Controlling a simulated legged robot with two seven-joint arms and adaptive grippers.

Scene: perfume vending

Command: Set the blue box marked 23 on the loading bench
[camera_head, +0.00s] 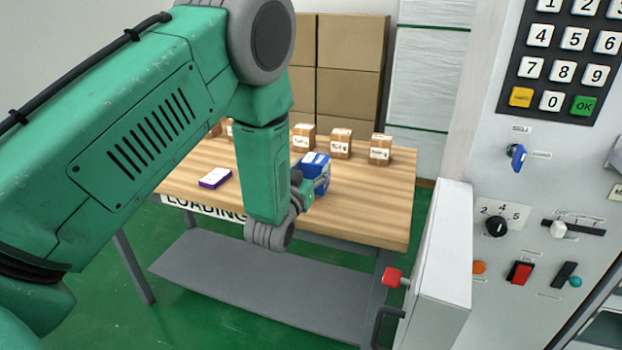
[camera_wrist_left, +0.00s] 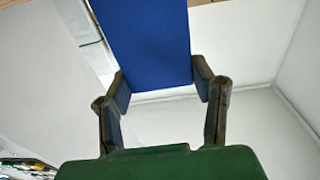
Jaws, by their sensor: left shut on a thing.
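The blue box (camera_head: 315,160) is at my left gripper (camera_head: 322,180), over the middle of the wooden loading bench (camera_head: 370,208) in the head view. My left gripper is shut on it. In the left wrist view the blue box (camera_wrist_left: 150,45) sits between the two fingers (camera_wrist_left: 160,90) and extends away from them. The number on the box cannot be read. Whether its underside touches the bench top cannot be told. My right gripper is in neither view.
A purple and white box (camera_head: 215,178) lies on the bench at left. Several small cardboard boxes (camera_head: 341,143) stand along the back edge, with large cartons (camera_head: 350,65) behind. A control panel (camera_head: 540,180) stands at right. The bench's right front is clear.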

